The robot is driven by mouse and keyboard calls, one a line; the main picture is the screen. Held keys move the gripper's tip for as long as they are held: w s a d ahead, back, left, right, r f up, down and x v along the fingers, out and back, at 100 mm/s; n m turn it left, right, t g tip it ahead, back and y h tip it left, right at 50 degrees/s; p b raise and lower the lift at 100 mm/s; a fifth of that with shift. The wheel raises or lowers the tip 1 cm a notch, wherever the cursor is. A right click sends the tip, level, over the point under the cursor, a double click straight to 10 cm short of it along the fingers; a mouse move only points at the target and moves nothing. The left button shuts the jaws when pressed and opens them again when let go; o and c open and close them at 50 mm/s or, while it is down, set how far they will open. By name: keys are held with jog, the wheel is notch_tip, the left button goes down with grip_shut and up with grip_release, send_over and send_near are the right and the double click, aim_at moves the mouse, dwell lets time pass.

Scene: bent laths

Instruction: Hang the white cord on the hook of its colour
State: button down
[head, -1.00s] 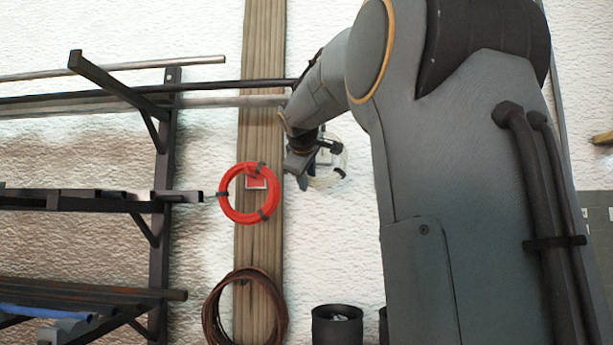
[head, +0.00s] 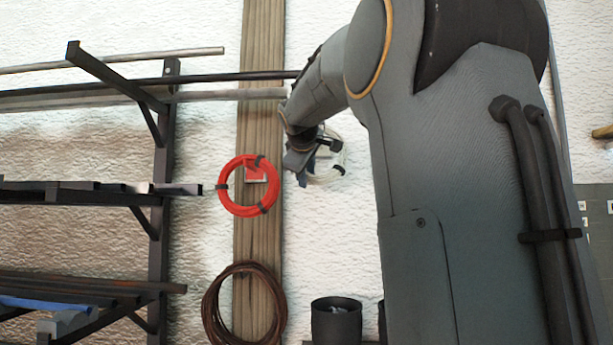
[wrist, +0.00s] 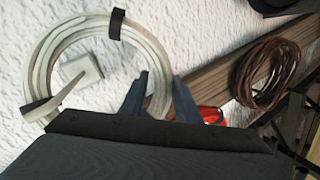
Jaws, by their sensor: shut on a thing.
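The white cord (wrist: 52,48) is a round coil with dark ties, near the wall in the wrist view. My gripper (wrist: 160,92) is shut on the coil's near right side, with the cord between its two fingers. A pale hook has its square plate (wrist: 80,72) on the wall, seen through the coil's opening. Its arm (wrist: 62,95) points down-left and appears to cross in front of the coil's left side; whether the cord rests on it I cannot tell. In the head view the white cord (head: 342,163) is partly hidden behind my gripper (head: 297,172).
A red cord (head: 243,207) hangs around a red hook plate (head: 256,172) on a wooden post (head: 263,60). A brown coil (head: 211,318) is lower on the post. A dark rack (head: 160,225) with laths stands left. A black pot (head: 336,322) is below.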

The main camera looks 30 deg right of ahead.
jog(key=c, duration=1.3)
grip_release()
jog(key=shift+f, duration=0.1)
jog(key=shift+o, duration=0.2)
jog(key=b+v, duration=0.2)
jog(key=v, duration=0.5)
jog(key=shift+s+a, duration=0.2)
jog(key=shift+s, duration=0.1)
